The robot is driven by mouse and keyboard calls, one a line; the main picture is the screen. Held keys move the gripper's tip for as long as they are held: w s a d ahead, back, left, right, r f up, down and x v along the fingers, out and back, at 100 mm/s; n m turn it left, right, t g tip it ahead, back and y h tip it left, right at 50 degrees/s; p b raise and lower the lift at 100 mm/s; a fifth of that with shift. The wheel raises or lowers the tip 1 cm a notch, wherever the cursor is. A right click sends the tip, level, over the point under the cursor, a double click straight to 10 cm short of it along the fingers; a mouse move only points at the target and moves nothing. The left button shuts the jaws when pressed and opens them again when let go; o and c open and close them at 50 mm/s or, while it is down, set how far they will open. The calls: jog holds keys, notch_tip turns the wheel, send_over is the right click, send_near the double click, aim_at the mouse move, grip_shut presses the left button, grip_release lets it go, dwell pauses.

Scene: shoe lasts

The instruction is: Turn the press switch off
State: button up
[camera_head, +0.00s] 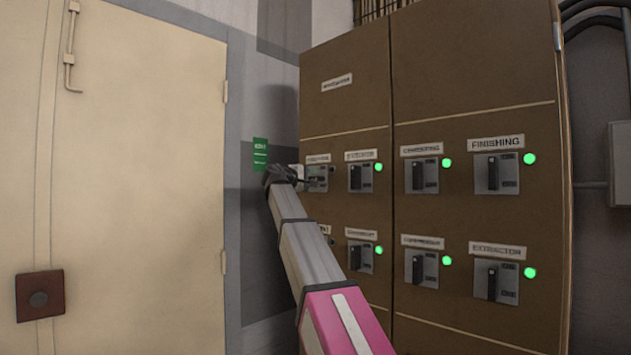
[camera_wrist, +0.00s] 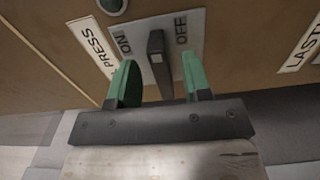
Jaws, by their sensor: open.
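The press switch (camera_head: 318,178) is at the upper left of the brown cabinet in the head view, partly hidden by my gripper. In the wrist view its grey plate (camera_wrist: 188,22) is marked ON at left and OFF at right, next to a PRESS label (camera_wrist: 92,47). Its dark lever (camera_wrist: 156,50) sits between the two words. My gripper (camera_wrist: 158,64) is open, with one green finger on each side of the lever and visible gaps. It also shows at the switch in the head view (camera_head: 302,181). The round lamp (camera_wrist: 112,4) looks dull grey, cut by the frame edge.
Several other switches with lit green lamps share the cabinet (camera_head: 345,110), including FINISHING (camera_head: 493,174) and EXTRACTOR (camera_head: 491,282). A LAST label (camera_wrist: 302,45) is right of the plate in the wrist view. A green sign (camera_head: 260,154) and a cream door (camera_head: 130,150) are to the left.

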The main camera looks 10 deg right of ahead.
jog(key=v, duration=0.8)
jog(key=shift+d, duration=0.1)
jog(key=s+d+f+g+y, duration=0.1)
jog(key=d+f+y, duration=0.1)
jog(key=f, duration=1.4)
jog(key=s+d+f+m+g+y, duration=0.1)
jog(key=s+d+f+g+y, duration=0.15)
jog(key=f, duration=1.25)
jog(key=d+f+g+y, duration=0.1)
jog(key=d+f+y, duration=0.15)
jog(key=f, duration=1.35)
jog(key=s+f+m+g+y, duration=0.3)
jog(key=s+f, duration=0.9)
jog(key=f, duration=0.3)
jog(key=s+f+m+g+y, duration=0.3)
jog(key=s+f+y, duration=0.1)
jog(key=s+f, duration=0.9)
notch_tip(320, 180, down, 4)
jog(key=shift+s+r+y, duration=0.2)
jog(key=shift+s+y, duration=0.1)
jog(key=shift+s, duration=0.05)
jog(key=shift+o, duration=0.3)
jog(key=shift+d, duration=0.15)
